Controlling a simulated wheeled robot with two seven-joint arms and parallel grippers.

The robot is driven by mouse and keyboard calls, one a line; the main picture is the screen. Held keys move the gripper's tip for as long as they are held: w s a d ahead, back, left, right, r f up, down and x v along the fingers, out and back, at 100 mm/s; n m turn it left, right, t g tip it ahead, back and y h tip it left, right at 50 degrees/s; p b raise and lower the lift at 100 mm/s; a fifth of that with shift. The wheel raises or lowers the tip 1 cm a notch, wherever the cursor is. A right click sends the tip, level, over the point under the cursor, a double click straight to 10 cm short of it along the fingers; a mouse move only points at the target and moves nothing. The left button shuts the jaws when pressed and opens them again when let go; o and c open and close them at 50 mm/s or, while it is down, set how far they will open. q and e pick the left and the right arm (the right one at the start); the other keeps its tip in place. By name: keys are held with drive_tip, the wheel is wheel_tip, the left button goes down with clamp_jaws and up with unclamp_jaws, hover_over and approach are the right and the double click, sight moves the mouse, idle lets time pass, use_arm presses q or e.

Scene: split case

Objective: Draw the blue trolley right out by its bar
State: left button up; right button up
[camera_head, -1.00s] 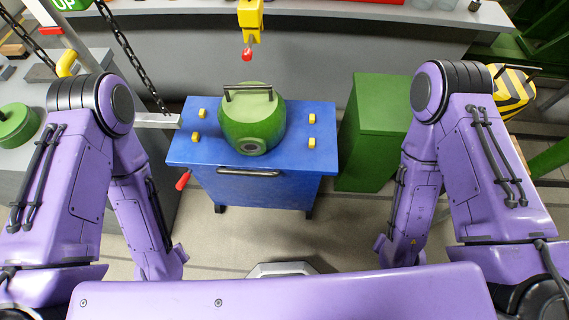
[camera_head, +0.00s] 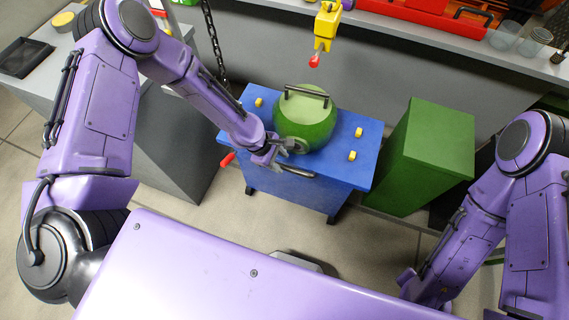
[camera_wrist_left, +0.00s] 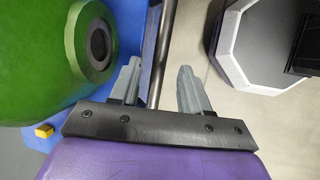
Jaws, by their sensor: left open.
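The blue trolley (camera_head: 345,170) stands against the grey bench, with a dark bar (camera_head: 300,172) along its front edge. A green rounded casing (camera_head: 305,128) with a black top handle sits on it. My left gripper (camera_head: 280,155) is open at the front edge, by the left part of the bar, and hides some of it. In the left wrist view the bar (camera_wrist_left: 163,35) runs between the two spread fingers of my left gripper (camera_wrist_left: 160,75), with gaps at both sides. The green casing (camera_wrist_left: 55,55) is close beside them. My right gripper is out of sight.
A green cabinet (camera_head: 437,145) stands close to the trolley's right. A red-tipped lever (camera_head: 227,159) sticks out at its left. A yellow hoist hook block (camera_head: 326,25) hangs above.

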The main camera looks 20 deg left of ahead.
sight(287, 167)
use_arm(q)
drive_tip(key=shift+x, duration=2)
clamp_jaws()
drive_tip(key=s+p, duration=0.1)
drive_tip(key=s, duration=0.3)
drive_tip(key=shift+s+a+r, duration=0.1)
drive_tip(key=shift+s+r, duration=0.05)
drive_tip(key=shift+s, duration=0.25)
unclamp_jaws()
drive_tip(key=shift+w, duration=0.4)
